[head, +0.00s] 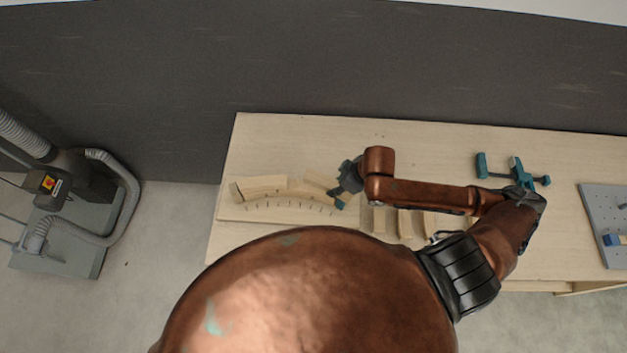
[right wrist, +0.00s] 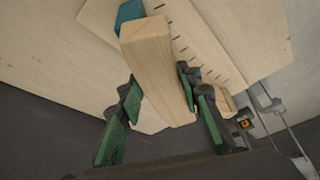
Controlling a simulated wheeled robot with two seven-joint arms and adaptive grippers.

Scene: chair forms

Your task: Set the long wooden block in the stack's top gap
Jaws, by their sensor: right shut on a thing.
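A long pale wooden block (right wrist: 155,65) is between the two green-padded fingers of my right gripper (right wrist: 160,92), which is shut on it. In the head view my right gripper (head: 346,182) is over the right end of a curved wooden stack (head: 265,187) on a marked base board (head: 290,210). A tilted wooden piece (head: 321,180) shows beside the gripper there and appears to be the held block. The marked board also shows in the right wrist view (right wrist: 210,45). I cannot tell whether the block touches the stack. The top gap is not clear. My left gripper is not in view.
Several short wooden blocks (head: 404,222) stand in a row right of the stack, partly behind my arm. A teal clamp (head: 516,172) lies at the back right of the bench (head: 300,135). A grey pegboard (head: 606,215) is at the far right. A grey machine with a hose (head: 75,205) stands left of the bench.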

